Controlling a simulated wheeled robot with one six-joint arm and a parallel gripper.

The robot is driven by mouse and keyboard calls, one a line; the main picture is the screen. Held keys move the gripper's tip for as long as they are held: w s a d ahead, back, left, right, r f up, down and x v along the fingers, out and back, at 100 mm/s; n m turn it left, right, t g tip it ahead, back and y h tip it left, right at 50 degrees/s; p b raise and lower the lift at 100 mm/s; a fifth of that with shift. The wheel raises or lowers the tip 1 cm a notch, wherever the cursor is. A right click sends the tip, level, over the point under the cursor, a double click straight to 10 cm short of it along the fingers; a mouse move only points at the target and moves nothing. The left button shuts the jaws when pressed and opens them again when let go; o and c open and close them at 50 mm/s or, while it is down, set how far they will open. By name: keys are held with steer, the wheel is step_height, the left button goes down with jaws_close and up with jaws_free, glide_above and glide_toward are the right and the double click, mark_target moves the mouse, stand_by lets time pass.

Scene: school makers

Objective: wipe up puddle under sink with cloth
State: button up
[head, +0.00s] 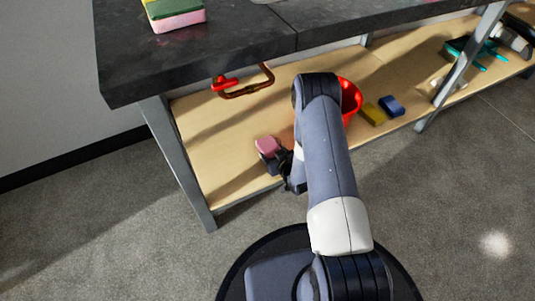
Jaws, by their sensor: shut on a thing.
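My gripper (276,161) is at the lower wooden shelf of the bench, near its front edge. It is shut on a small pink piece (267,146), which may be the cloth; it looks folded or block-like. My arm hides part of the shelf behind it. I cannot make out a sink or a clear puddle in this view. A pale blurred spot (496,244) lies on the grey floor at the right; I cannot tell whether it is water or light.
The dark worktop (120,75) overhangs the shelf (225,185); a pink and green sponge (178,20) sits on top. On the shelf are a red-handled tool (226,84), a red bowl-like container (351,100), yellow (373,114) and blue (391,106) blocks. A metal leg (180,165) stands left.

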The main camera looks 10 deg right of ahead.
steer(key=shift+d, duration=3)
steer(key=shift+a, duration=0.1)
steer(key=shift+s+a, duration=0.75)
steer(key=shift+a, duration=1.45)
steer(key=shift+s+a, duration=0.7)
steer(key=shift+a, duration=1.5)
steer(key=shift+s+a, duration=0.75)
steer(key=shift+a, duration=1.45)
steer(key=shift+d, duration=0.1)
steer(key=shift+w+d, duration=0.75)
steer(key=shift+d, duration=1.45)
steer(key=shift+w+d, duration=0.7)
steer(key=shift+d, duration=1.5)
steer(key=shift+w+d, duration=0.75)
steer(key=shift+d, duration=1.45)
steer(key=shift+s+a, duration=0.75)
steer(key=shift+a, duration=1.5)
steer(key=shift+s+a, duration=0.75)
steer(key=shift+a, duration=1.45)
steer(key=shift+s+a, duration=0.75)
steer(key=shift+a, duration=1.5)
